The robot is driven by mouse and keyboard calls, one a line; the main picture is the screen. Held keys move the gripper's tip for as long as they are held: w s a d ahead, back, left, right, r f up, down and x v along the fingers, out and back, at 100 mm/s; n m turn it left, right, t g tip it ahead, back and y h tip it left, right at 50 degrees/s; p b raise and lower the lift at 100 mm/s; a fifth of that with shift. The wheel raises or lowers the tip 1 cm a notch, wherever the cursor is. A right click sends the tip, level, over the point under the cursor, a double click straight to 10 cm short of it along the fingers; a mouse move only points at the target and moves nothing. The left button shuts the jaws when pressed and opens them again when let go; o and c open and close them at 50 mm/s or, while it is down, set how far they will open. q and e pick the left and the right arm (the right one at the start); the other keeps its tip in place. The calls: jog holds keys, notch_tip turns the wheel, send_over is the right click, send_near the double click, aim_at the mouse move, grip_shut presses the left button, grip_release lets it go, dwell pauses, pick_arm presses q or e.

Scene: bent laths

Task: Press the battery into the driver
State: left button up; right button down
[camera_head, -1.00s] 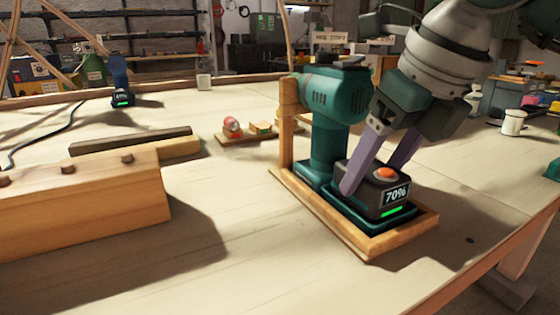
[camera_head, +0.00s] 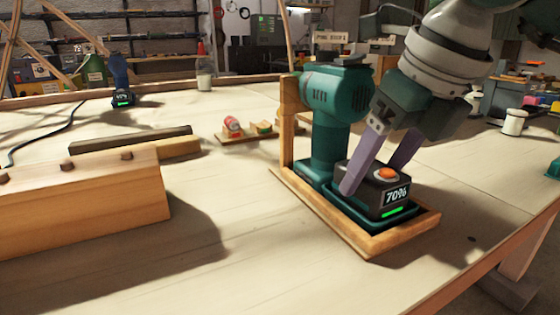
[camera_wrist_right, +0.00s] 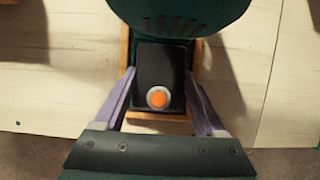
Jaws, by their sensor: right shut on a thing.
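The teal driver (camera_head: 330,140) stands upright in a wooden cradle (camera_head: 378,245) on the bench, its foot toward the front right. The dark battery (camera_head: 366,187) has an orange button and a lit display reading 70% above a green bar. It sits at the driver's foot, inside the cradle; I cannot tell whether it is fully seated. My right gripper (camera_head: 372,178) comes from above, its purple fingers shut on the battery's sides. The right wrist view shows the battery (camera_wrist_right: 160,75) between both fingers, with the driver (camera_wrist_right: 185,12) just beyond. My left gripper is not in view.
A wooden block with pegs (camera_head: 85,205) lies at left, with dark and light laths (camera_head: 135,145) behind it. A blue device (camera_head: 122,85) with a cable is farther back. The front middle is clear.

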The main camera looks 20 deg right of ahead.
aim_at(377, 170)
jog(key=shift+f, duration=0.3)
grip_release()
jog(key=shift+r+p, duration=2.5)
jog(key=shift+r, duration=1.1)
